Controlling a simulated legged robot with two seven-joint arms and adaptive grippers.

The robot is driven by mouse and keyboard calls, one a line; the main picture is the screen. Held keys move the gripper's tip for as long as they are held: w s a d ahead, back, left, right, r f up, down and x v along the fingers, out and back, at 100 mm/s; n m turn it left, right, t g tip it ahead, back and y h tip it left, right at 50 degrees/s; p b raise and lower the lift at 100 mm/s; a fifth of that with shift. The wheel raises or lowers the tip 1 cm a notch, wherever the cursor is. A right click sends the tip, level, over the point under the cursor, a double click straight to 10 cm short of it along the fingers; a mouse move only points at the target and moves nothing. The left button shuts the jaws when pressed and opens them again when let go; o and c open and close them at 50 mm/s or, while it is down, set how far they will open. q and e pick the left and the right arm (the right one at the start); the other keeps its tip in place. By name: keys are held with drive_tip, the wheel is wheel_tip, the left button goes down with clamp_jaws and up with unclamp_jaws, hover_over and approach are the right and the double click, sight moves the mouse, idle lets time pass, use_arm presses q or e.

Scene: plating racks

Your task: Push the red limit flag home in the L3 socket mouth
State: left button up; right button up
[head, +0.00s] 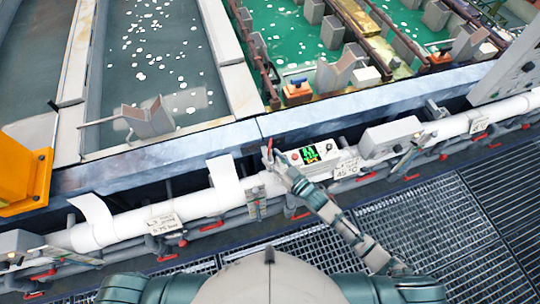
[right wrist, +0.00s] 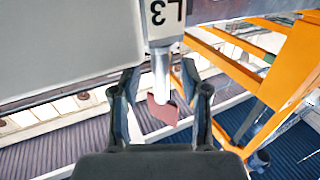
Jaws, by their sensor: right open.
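In the right wrist view the L3 socket (right wrist: 166,20) is a pale block with an upside-down "L3" label at the top. A shiny metal rod comes down from it, and the dull red flag (right wrist: 163,110) sits at the rod's lower end. My right gripper (right wrist: 161,88) is open, one finger on each side of the rod and flag, with gaps showing. In the head view my right gripper (head: 273,158) is small, above the white pipe left of the green-screen box. A small red spot shows at its tip. My left gripper is not in view.
A white pipe (head: 125,228) with paper tags and red-handled valves runs along the tank edge. A control box (head: 310,155) with a green screen stands right of my gripper. In the wrist view an orange frame (right wrist: 275,80) is at right. Grating (head: 440,215) lies below.

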drive_tip(key=v, duration=1)
drive_tip(key=shift+d, duration=0.2)
drive_tip(key=shift+s+a, duration=0.1)
drive_tip(key=w+d+f+m+h+b, duration=0.1)
drive_tip(key=d+f+h, duration=0.25)
drive_tip(key=f, duration=0.55)
drive_tip(key=w+d+f+m+h, duration=0.15)
drive_tip(key=d+f, duration=0.25)
drive_tip(key=f, duration=0.4)
drive_tip(key=s+d+f+m+g+h+b, duration=0.1)
drive_tip(key=s+d+f+g+h, duration=0.2)
drive_tip(key=f, duration=0.6)
drive_tip(key=s+d+f+m+g+h, duration=0.1)
drive_tip(key=s+d+f, duration=0.3)
drive_tip(key=f, duration=0.5)
drive_tip(key=s+d+f+g+h, duration=0.2)
drive_tip(key=s+d+f+g, duration=0.1)
drive_tip(key=s+f, duration=0.7)
drive_tip(key=s+f+g, duration=0.2)
drive_tip(key=s+f, duration=0.3)
drive_tip(key=s, duration=0.6)
drive_tip(key=s+a+f+m+g+h+b, duration=0.1)
drive_tip(key=s+f+g, duration=0.2)
drive_tip(key=s, duration=0.9)
wheel_tip(320, 180, down, 2)
drive_tip(key=shift+s+f+b, duration=0.15)
drive_tip(key=shift+s+b, duration=0.1)
drive_tip(key=shift+b, duration=0.05)
